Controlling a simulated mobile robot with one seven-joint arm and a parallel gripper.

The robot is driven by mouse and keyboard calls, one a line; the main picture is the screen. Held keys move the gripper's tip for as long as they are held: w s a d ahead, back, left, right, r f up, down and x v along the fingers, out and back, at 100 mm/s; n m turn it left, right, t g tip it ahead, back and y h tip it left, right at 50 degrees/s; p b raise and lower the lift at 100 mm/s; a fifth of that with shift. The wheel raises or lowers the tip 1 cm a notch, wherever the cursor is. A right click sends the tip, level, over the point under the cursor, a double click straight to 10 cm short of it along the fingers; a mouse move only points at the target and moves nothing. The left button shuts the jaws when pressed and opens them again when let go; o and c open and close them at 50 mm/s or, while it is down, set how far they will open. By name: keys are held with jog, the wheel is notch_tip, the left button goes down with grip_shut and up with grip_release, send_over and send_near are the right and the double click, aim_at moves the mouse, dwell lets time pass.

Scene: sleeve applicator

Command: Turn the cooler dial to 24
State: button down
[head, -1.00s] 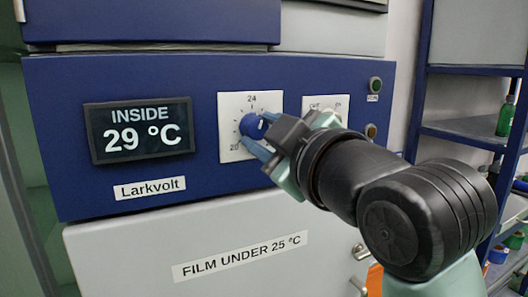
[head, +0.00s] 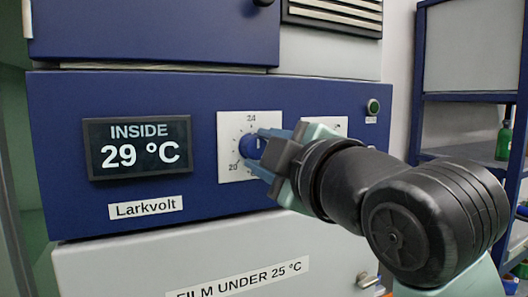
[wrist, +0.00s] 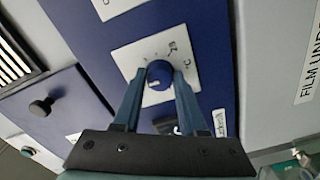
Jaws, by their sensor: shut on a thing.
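The cooler dial (head: 248,147) is a round blue knob on a white scale plate (head: 228,121) marked 24 at the top and 20 at lower left in the head view. My gripper (head: 257,149) is at the knob, one finger above and one below it. In the wrist view the knob (wrist: 160,73) sits between the two fingertips (wrist: 160,76), shut on its sides. A small white mark shows on the knob, but the exact setting is too small to read. The display (head: 138,147) reads INSIDE 29 °C.
A second white plate (head: 336,124) right of the dial is mostly hidden by my gripper. A green button (head: 373,106) is at upper right. Below are a Larkvolt label (head: 146,207) and a FILM UNDER 25 °C label (head: 240,281). Blue shelves (head: 465,98) stand at right.

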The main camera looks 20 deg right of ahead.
jog(key=shift+c, duration=2.2)
grip_release()
jog(key=s+b, duration=0.1)
jog(key=s, duration=1.2)
jog(key=shift+d, duration=0.2)
jog(key=w+a+r+m+t+y, duration=0.1)
jog(key=w+a+r+m+t, duration=0.35)
jog(key=a+m, duration=0.35)
jog(key=s+a+r+m+t+h, duration=0.1)
jog(key=s+a+m+t, duration=0.3)
jog(key=a, duration=0.5)
jog(key=shift+r+m+t+h, duration=0.3)
jog(key=shift+m+t, duration=0.15)
jog(key=shift+m, duration=0.15)
